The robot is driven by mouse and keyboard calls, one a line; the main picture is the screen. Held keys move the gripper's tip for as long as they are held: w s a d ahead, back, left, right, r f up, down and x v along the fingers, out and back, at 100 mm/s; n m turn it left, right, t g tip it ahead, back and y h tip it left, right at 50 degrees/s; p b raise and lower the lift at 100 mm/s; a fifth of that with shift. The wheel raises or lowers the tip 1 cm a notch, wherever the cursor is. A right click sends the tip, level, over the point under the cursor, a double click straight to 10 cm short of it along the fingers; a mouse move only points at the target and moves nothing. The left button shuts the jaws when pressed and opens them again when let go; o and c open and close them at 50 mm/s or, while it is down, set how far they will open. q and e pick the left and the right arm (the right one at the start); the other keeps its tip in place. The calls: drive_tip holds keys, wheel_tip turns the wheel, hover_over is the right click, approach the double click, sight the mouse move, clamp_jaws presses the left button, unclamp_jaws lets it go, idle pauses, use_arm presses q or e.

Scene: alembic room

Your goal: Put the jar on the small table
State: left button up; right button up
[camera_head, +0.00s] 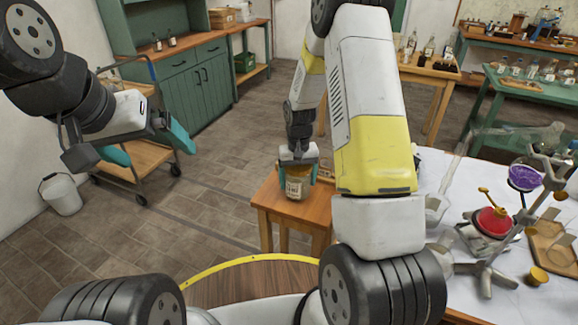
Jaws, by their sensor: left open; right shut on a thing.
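The jar (296,187) is amber with a pale label and stands upright at the small wooden table (271,200). My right gripper (297,172) comes down from above and is shut around the jar's upper part. The jar's base looks to be at the tabletop, but I cannot tell whether it rests fully on it. My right arm hides part of the table's right side. My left gripper (148,150) is open and empty, in the air at the left, well away from the table.
A wheeled wooden cart (140,162) and a white bucket (61,193) stand at the left. A green cabinet (190,80) stands at the back. The floor left of the small table is clear.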

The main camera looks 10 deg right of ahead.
drive_tip(key=shift+f, duration=0.25)
drive_tip(key=o, duration=1.7)
drive_tip(key=shift+f, duration=0.15)
